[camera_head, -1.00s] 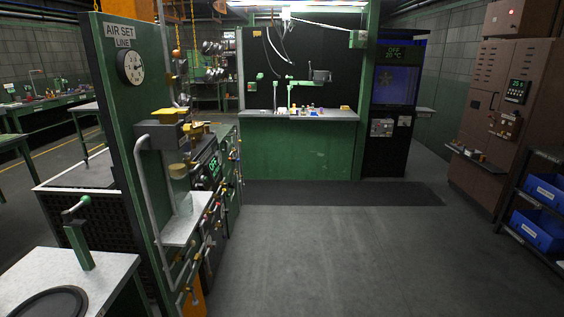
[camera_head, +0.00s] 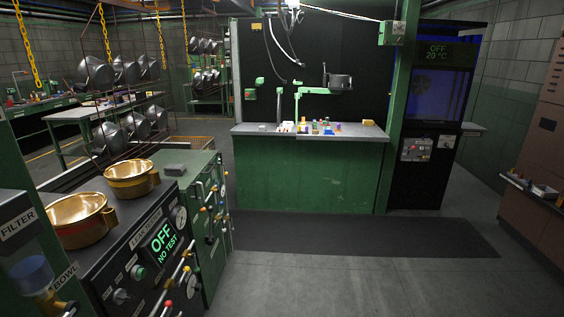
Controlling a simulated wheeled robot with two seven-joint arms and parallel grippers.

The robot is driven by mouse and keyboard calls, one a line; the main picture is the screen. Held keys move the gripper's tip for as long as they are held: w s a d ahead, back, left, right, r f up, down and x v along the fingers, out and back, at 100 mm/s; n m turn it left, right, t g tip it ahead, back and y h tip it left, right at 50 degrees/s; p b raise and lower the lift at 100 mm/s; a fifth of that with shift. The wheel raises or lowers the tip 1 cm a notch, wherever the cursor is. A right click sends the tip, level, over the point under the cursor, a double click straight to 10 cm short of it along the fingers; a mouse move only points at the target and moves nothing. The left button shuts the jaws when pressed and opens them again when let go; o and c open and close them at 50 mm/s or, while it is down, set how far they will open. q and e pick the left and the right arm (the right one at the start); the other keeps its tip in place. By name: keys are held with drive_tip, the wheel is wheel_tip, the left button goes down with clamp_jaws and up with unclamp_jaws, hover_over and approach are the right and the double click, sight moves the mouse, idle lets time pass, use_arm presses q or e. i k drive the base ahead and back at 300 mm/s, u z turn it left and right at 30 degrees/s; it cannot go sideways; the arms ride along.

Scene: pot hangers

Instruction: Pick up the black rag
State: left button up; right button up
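I cannot make out a black rag in the head view. Neither of my grippers shows in this view. The green workbench (camera_head: 310,170) stands ahead with a grey top. Several small coloured items (camera_head: 318,127) lie on it, too small to tell apart, and a yellow block (camera_head: 368,123) is at its right end.
A green cabinet (camera_head: 208,240) with knobs and two brass pots (camera_head: 132,180) stands close on the left. Dark pots (camera_head: 120,70) hang on a rack behind it. A dark cabinet (camera_head: 430,150) stands right of the bench. The floor (camera_head: 350,275) ahead is clear.

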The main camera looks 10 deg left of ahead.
sight(171, 170)
drive_tip(key=i, duration=2.4)
drive_tip(key=u, duration=2.3)
drive_tip(key=i, duration=0.5)
drive_tip(key=u, duration=0.05)
